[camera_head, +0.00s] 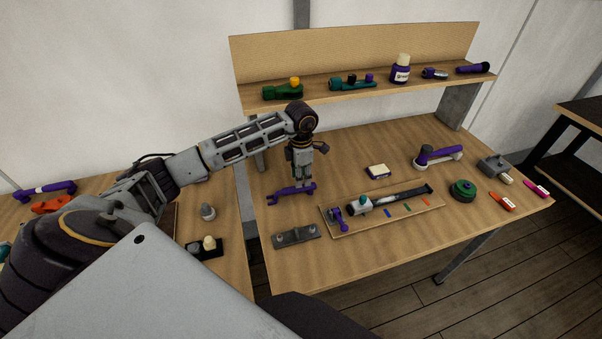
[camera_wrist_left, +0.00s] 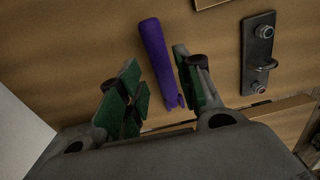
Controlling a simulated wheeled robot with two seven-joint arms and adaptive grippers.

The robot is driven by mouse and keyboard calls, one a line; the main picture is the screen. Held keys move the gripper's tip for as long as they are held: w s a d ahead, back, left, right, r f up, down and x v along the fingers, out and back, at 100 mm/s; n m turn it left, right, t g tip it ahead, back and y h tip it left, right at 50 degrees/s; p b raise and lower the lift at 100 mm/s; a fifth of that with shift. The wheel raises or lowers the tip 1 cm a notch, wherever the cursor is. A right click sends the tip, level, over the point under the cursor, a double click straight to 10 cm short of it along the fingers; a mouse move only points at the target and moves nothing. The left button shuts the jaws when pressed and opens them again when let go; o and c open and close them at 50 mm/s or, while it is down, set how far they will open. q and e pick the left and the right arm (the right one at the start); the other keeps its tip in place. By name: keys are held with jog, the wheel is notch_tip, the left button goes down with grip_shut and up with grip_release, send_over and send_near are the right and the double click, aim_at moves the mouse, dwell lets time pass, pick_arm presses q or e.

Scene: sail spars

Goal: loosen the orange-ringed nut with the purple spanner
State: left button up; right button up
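A purple spanner (camera_head: 279,198) lies on the middle table, near its left edge. My left gripper (camera_head: 304,184) points down over it. In the left wrist view the spanner (camera_wrist_left: 156,55) lies between the spread green-padded fingers (camera_wrist_left: 158,85), nearer the right finger, and both fingers look apart from it. A grey metal plate (camera_head: 296,236) with nuts or bolts at its ends lies in front of the spanner; it also shows in the left wrist view (camera_wrist_left: 258,60). I cannot make out an orange ring on any nut. My right gripper is not in view.
A wooden board (camera_head: 372,221) with a small purple clamp-like part, a dark spar and coloured marks lies right of the plate. A green round container (camera_head: 463,190) stands farther right. A raised shelf (camera_head: 360,90) holds bottles and tools behind. A gap separates the left table.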

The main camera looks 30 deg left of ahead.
pick_arm(q)
jog(key=shift+f+b, duration=1)
jog(key=shift+f, duration=1.55)
jog(key=shift+r, duration=0.1)
grip_shut()
jog(key=shift+r, duration=0.2)
jog(key=shift+r+p, duration=1.4)
jog(key=shift+r, duration=0.95)
